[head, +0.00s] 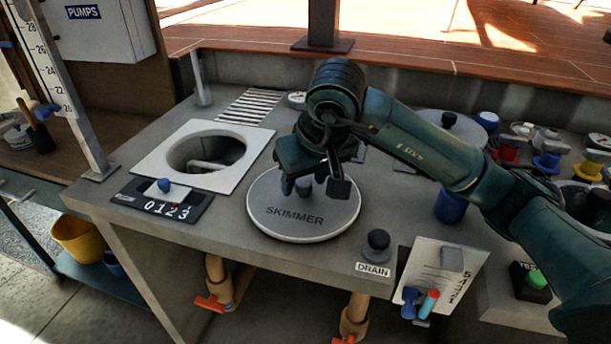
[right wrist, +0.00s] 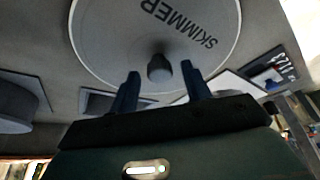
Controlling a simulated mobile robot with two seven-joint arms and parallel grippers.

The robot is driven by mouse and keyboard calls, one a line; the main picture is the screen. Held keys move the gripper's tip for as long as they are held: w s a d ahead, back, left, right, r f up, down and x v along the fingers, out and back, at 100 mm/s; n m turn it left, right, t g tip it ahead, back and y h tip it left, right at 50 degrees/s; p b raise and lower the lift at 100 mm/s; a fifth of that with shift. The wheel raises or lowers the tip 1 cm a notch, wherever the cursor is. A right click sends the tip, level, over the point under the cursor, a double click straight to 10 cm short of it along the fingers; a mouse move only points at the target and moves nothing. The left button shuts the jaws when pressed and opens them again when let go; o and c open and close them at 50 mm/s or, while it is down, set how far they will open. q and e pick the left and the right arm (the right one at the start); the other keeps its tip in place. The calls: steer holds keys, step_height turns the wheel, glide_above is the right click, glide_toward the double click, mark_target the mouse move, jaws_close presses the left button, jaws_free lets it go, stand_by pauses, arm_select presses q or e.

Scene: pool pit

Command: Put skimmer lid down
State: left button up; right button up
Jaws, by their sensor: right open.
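The skimmer lid (head: 304,217) is a round, pale grey disc marked SKIMMER, lying flat on the grey counter in the head view. It also shows in the right wrist view (right wrist: 120,45), with its small grey knob (right wrist: 160,68) near the fingertips. My right gripper (head: 318,188) is over the lid. Its two fingers (right wrist: 162,78) are apart, with the knob showing between and just beyond their tips; I see no grip on it. The square white skimmer opening (head: 240,137) with a dark round hole is left of the lid, uncovered. My left gripper is not in view.
A dark DRAIN knob (head: 378,240) stands right of the lid at the counter's front. A grille (head: 250,106) lies behind. Colored valves (head: 546,150) crowd the right.

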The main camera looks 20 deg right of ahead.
arm_select(q)
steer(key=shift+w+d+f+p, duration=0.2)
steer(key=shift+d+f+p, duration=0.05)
steer(key=shift+p, duration=0.05)
arm_select(e)
steer(key=v, duration=1.2)
steer(key=shift+r, duration=0.1)
